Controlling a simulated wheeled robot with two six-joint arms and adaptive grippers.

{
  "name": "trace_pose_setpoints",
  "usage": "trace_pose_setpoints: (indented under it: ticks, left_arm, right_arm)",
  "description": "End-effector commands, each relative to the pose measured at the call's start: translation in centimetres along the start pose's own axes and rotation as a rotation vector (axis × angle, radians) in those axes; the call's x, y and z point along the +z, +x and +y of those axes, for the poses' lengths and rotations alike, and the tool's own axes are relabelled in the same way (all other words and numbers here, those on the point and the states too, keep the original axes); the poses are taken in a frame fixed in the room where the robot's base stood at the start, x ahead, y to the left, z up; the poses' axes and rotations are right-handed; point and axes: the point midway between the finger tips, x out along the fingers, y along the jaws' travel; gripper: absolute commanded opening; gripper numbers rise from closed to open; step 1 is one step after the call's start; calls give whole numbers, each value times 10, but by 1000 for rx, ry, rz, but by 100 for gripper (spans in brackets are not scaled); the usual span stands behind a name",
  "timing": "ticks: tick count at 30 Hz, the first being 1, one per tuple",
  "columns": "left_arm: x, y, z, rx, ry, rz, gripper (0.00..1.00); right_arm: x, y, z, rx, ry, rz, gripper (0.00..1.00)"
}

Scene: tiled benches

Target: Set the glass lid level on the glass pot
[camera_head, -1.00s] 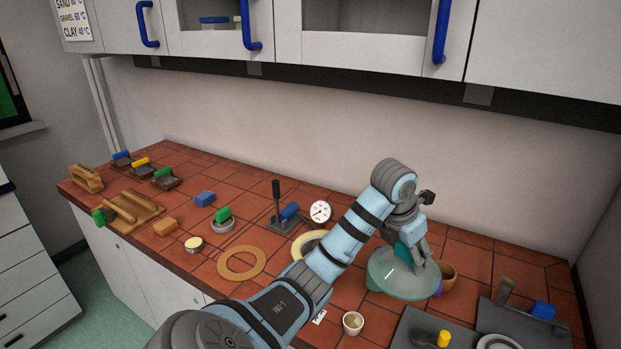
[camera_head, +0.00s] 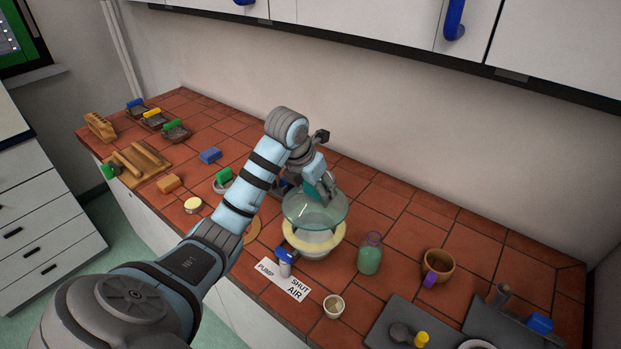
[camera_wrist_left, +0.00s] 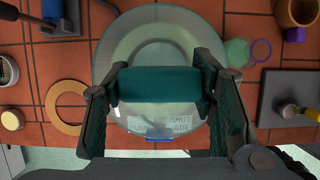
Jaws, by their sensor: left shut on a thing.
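My left gripper (camera_head: 325,190) is shut on the teal knob (camera_wrist_left: 160,85) of the clear, greenish glass lid (camera_head: 312,215). In the left wrist view the knob lies between the two fingers, and the round lid (camera_wrist_left: 118,45) spreads out beneath them. The lid is over the glass pot, which has a wide pale-yellow rim (camera_head: 335,241). The lid looks close to level and seems a little above the rim; I cannot tell whether they touch. The lid and arm hide the pot's far side. My right gripper is out of view.
A blue-handled valve (camera_head: 285,256) and a PUMP/SHUT/AIR label (camera_head: 283,280) are at the pot's front. A green bottle (camera_head: 370,255), a wooden mug (camera_head: 438,265) and a small cup (camera_head: 334,306) stand to the right. A cork ring (camera_wrist_left: 66,114) lies left.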

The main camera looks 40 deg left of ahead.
Motion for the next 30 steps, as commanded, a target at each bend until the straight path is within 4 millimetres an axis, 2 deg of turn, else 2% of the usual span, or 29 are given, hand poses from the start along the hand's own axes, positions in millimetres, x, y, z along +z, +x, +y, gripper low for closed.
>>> trace_pose_setpoints:
  ticks: [7, 12, 21, 30]
  left_arm:
    - [-4, 3, 2, 2, -2, 0, 11]
    - [-10, 20, 2, 2, -2, 0, 11]
    - [-24, 55, 1, 1, -2, 0, 11]
    - [-26, 59, 1, 1, -1, -1, 11]
  right_arm:
    - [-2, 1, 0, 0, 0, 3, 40]
    - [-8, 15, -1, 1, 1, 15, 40]
    - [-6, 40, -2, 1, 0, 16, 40]
    - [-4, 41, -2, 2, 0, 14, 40]
